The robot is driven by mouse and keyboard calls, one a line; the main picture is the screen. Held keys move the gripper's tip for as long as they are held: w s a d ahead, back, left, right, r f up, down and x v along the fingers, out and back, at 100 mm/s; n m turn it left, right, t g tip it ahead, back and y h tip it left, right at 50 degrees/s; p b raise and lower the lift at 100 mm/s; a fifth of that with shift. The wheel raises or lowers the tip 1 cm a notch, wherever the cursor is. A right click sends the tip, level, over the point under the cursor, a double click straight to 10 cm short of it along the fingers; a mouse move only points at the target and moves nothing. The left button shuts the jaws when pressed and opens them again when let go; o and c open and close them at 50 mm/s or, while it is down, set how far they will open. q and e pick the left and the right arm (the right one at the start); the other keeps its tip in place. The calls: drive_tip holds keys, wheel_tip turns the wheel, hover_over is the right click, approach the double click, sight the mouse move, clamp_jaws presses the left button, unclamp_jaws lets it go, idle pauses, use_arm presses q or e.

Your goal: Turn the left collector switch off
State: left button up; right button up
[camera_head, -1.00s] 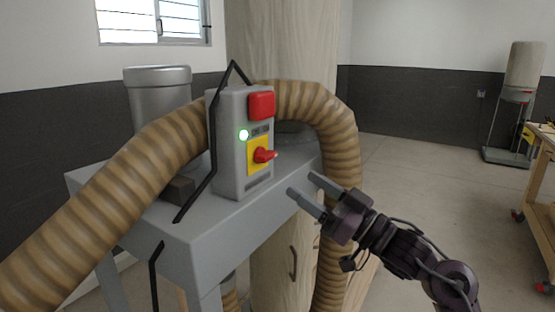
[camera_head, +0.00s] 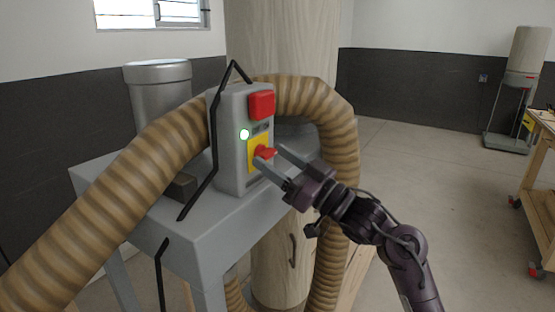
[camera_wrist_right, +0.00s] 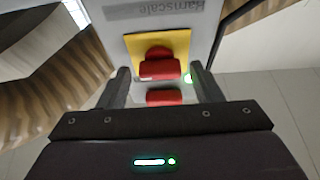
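The grey switch box (camera_head: 230,150) stands on the grey collector stand in the head view. A red rotary switch (camera_head: 266,153) sits on its yellow plate (camera_head: 254,165). A green lamp (camera_head: 244,134) glows above it, and a red button (camera_head: 262,105) is at the top. My right gripper (camera_head: 271,156) is open, its fingertips at the red switch. In the right wrist view, the red switch (camera_wrist_right: 159,66) shows between the two spread fingers (camera_wrist_right: 162,82); I cannot tell whether they touch it. My left gripper is not in view.
A thick ribbed hose (camera_head: 130,180) arches around the box on both sides. Black cables (camera_head: 213,165) run along the box and the stand (camera_head: 200,225). A second collector (camera_head: 520,80) and a wooden workbench (camera_head: 543,125) stand at the far right, with clear floor between.

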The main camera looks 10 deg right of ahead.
drive_tip(key=c, duration=0.8)
